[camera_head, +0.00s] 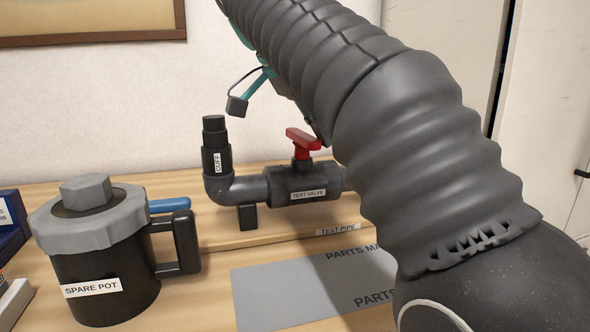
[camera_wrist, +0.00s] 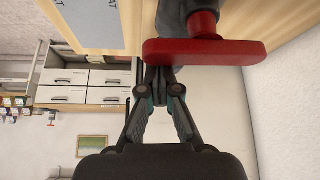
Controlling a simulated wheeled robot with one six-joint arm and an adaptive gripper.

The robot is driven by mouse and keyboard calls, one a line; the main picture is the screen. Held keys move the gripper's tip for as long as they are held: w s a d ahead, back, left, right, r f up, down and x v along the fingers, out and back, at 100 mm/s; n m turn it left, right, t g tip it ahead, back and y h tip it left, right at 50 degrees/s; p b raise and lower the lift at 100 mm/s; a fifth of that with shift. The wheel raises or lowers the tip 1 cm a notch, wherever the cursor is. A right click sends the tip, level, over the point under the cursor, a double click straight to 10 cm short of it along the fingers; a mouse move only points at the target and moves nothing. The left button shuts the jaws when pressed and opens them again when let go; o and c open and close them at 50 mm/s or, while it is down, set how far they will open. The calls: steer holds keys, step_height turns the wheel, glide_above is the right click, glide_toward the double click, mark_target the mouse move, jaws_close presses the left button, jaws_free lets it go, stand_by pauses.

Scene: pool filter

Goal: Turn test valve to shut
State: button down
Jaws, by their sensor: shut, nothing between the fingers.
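The test valve (camera_head: 290,185) is a dark grey body on a pipe, with a "TEST VALVE" label and a red handle (camera_head: 304,144) on top. In the wrist view the red handle (camera_wrist: 225,52) is a bar lying across the picture, close by my fingertips. My gripper (camera_wrist: 160,78) is shut and empty, its fingertips beside the left part of the handle. I cannot tell whether they touch it. In the head view my arm hides most of the gripper and the right end of the valve.
An upright pipe end labelled "CUFF" (camera_head: 216,150) stands left of the valve. A spare pot (camera_head: 95,255) with a handle stands at the front left. A grey parts mat (camera_head: 280,295) lies on the wooden bench. In the wrist view, drawers (camera_wrist: 95,77) show in the background.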

steer(key=shift+w, duration=0.2)
steer(key=shift+w+d, duration=0.1)
steer(key=shift+d, duration=0.1)
stand_by(0.5)
